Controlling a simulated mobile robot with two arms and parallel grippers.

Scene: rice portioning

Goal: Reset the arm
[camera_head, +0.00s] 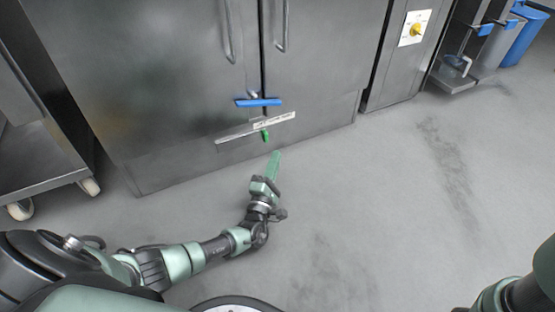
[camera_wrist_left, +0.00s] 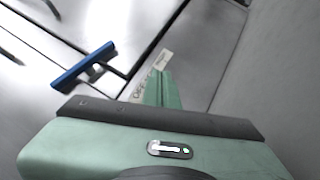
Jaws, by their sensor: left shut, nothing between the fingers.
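My left arm comes in from the left in the head view. Its green gripper (camera_head: 273,165) is shut and empty, above the grey floor in front of a steel cabinet (camera_head: 170,80). In the left wrist view the shut fingers (camera_wrist_left: 162,88) point toward the cabinet front. My right arm shows only in part at the lower right corner of the head view, and its gripper is out of view.
The cabinet has two doors with upright handles (camera_head: 229,35) and a blue handle (camera_head: 258,102) low down. A wheeled steel cart (camera_head: 45,165) stands at left. Blue bins (camera_head: 525,35) are at the far right. The floor (camera_head: 370,210) is clear.

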